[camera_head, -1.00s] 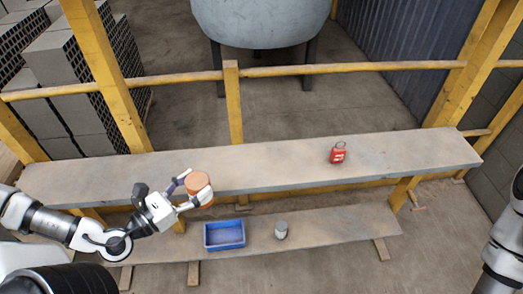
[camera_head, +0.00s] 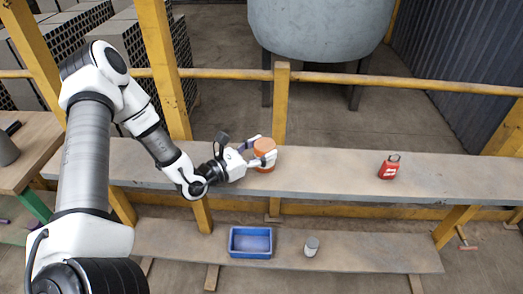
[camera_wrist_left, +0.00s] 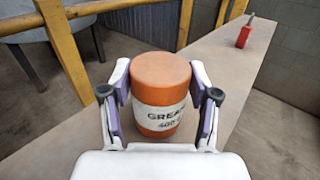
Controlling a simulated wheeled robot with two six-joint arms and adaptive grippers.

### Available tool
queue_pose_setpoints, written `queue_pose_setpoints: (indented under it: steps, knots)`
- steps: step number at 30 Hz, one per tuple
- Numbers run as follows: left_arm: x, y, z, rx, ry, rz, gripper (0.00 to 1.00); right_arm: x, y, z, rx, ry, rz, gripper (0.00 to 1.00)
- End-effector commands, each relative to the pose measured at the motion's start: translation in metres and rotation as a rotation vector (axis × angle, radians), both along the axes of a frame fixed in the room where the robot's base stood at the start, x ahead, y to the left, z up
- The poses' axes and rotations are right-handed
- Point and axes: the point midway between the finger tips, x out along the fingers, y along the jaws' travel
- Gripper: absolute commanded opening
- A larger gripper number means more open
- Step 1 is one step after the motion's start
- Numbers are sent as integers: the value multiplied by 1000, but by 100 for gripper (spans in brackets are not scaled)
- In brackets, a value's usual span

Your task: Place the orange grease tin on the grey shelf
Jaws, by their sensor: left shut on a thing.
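The orange grease tin (camera_head: 264,148) is upright between the fingers of my left gripper (camera_head: 262,156). In the left wrist view, the tin (camera_wrist_left: 160,85) shows a white label reading "GREASE", and the two purple-padded fingers (camera_wrist_left: 162,105) press on its sides. The tin is over the upper grey shelf (camera_head: 330,178), left of its middle; I cannot tell whether its base touches the surface. The shelf also shows in the left wrist view (camera_wrist_left: 222,70). My right gripper is not in view.
A red padlock-like block (camera_head: 389,168) stands on the shelf to the right. A blue tray (camera_head: 250,254) and a small grey can (camera_head: 312,246) are on the lower plank. Yellow posts and a rail (camera_head: 400,83) run behind the shelf. Shelf space between tin and block is clear.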

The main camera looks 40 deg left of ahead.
Motion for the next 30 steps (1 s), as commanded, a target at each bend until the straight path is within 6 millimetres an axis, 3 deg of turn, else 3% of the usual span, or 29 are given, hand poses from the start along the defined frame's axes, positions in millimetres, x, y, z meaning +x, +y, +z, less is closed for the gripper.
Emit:
queue_pose_setpoints:
  steps: [8, 9, 11, 23, 30]
  knots:
    - [0, 0, -2, -1, -4, 1, 3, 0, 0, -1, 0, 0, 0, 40]
    - [0, 0, -3, -1, -2, 1, 64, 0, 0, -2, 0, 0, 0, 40]
    - [0, 0, -2, -1, -2, 1, 85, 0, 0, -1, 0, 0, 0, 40]
    - [-2, 1, -1, -2, -2, 2, 86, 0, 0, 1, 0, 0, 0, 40]
    - [-31, 12, 2, -7, -3, 8, 86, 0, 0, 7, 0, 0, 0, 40]
